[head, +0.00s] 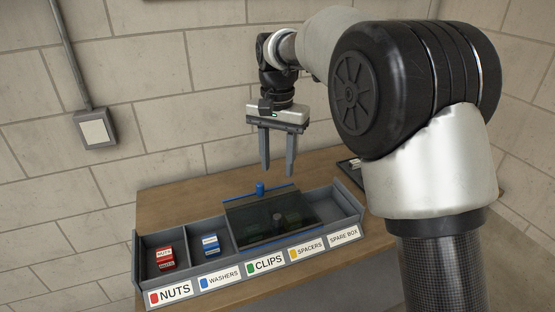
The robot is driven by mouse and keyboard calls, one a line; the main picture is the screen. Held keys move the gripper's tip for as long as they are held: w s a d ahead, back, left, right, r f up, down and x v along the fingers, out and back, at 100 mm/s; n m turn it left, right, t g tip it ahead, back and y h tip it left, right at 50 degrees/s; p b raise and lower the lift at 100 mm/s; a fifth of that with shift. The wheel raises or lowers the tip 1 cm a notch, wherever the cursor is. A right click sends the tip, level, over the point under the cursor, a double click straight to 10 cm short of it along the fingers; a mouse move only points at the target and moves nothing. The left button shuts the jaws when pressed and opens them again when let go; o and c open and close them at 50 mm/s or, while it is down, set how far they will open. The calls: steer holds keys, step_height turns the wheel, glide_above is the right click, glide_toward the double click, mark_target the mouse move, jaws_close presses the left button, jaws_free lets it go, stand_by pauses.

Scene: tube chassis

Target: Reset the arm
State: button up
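My gripper (277,160) hangs from my arm above the back edge of a grey divided tray (140,272). Its two fingers point down and stand apart, with nothing between them. It is clear of the tray and of the dark see-through cover (270,232) that lies over the tray's middle compartments. The cover has blue edging and a blue knob (260,188) at its back. My arm reaches in from the right side of the picture.
The tray stands on a wooden table (185,205), labelled nuts, washers, clips, spacers and spare box. A red box (166,257) sits under nuts, a blue-and-white box (210,244) under washers. Items under the cover are dim. A dark flat object (350,168) lies behind, partly hidden by my arm. A brick wall stands behind.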

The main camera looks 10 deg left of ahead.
steer(key=shift+r, duration=0.1)
steer(key=s+d+r+t+p, duration=0.1)
steer(key=s+d+r, duration=0.2)
steer(key=d, duration=0.3)
steer(key=s+d+r+n+t, duration=0.1)
steer(key=s+d+r, duration=0.2)
steer(key=d+r, duration=0.15)
steer(key=s+d+r+t+p, duration=0.1)
steer(key=s+d+r, duration=0.2)
steer(key=d, duration=0.3)
steer(key=s+d+f+t, duration=0.1)
steer(key=s+d, duration=0.4)
steer(key=s, duration=0.2)
steer(key=s+d+f+n+t, duration=0.1)
steer(key=s+d+f, duration=0.1)
steer(key=s+d, duration=0.3)
steer(key=s, duration=0.3)
steer(key=shift+s+d+f+t+p, duration=0.15)
steer(key=shift+d+t+p, duration=0.1)
steer(key=shift+t+p, duration=0.05)
steer(key=shift+a, duration=0.1)
